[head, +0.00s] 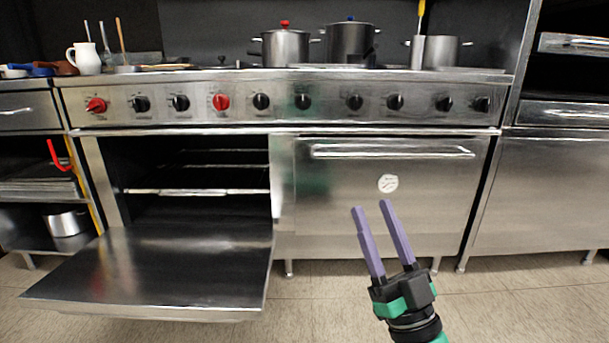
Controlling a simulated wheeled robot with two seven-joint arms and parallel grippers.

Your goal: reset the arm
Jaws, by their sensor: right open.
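My right gripper (374,212) shows in the head view at the lower right of the middle. Its two purple fingers are apart and point up toward the closed right oven door (420,205). Nothing is between the fingers. They appear in front of the lower part of that door; I cannot tell the exact gap. My left gripper is not in view.
The left oven door (150,270) hangs open and flat, jutting out over the floor. Its rack (200,190) looks empty. Pots (286,47) stand on the stove top above a row of knobs (261,101). The floor (520,305) at right is clear.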

